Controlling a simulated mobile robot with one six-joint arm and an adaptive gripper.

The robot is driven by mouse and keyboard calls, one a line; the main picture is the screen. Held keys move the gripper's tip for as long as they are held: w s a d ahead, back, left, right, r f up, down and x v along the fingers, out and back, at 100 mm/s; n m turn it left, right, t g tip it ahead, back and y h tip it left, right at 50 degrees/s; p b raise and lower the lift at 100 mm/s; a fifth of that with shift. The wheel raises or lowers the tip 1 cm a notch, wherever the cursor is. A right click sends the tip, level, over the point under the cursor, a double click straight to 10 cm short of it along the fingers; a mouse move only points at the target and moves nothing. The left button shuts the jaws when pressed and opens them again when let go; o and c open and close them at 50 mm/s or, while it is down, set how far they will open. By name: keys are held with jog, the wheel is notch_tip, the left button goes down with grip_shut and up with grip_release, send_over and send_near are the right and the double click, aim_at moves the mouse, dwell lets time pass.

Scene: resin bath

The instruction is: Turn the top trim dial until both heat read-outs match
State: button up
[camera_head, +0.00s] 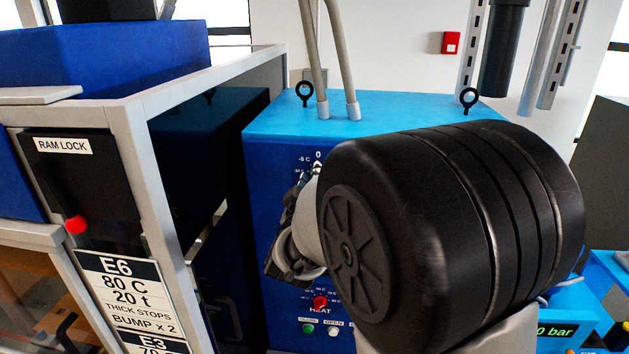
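The blue cabinet (270,170) carries the dials on its front face. At the top of that face is a trim scale (318,156) marked "-5 C" and "0". The dial under this scale is mostly hidden behind my gripper, so its setting cannot be read. My gripper (305,180) is at the cabinet front, with its tips close below the scale. My black arm link covers much of it, and I cannot tell whether it is shut on the dial. No heat read-out can be seen. A red knob (320,301) sits above the label "HEAT".
Below the red knob are a green button (308,328) and a white button (333,331). A green display (556,331) ending in "0 bar" is partly hidden at lower right. A grey frame with a "RAM LOCK" panel (78,180) stands at left. Two hoses (330,60) rise from the cabinet top.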

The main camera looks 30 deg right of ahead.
dwell(0.3)
jog(key=v, duration=1.2)
jog(key=s+a+f+g+y+b, duration=0.1)
jog(key=s+a+f+y+b, duration=0.1)
jog(key=a+f+y+b, duration=0.55)
jog(key=s+a+f+g+y+b, duration=0.1)
jog(key=s+a+f+y+b, duration=0.2)
jog(key=f+b, duration=0.55)
jog(key=s+d+f+m+g+b, duration=0.1)
jog(key=s+f+g+b, duration=0.7)
jog(key=s+f, duration=1)
jog(key=shift+s+f+m+b, duration=0.25)
jog(key=shift+s+m+b, duration=0.3)
jog(key=shift+b, duration=0.2)
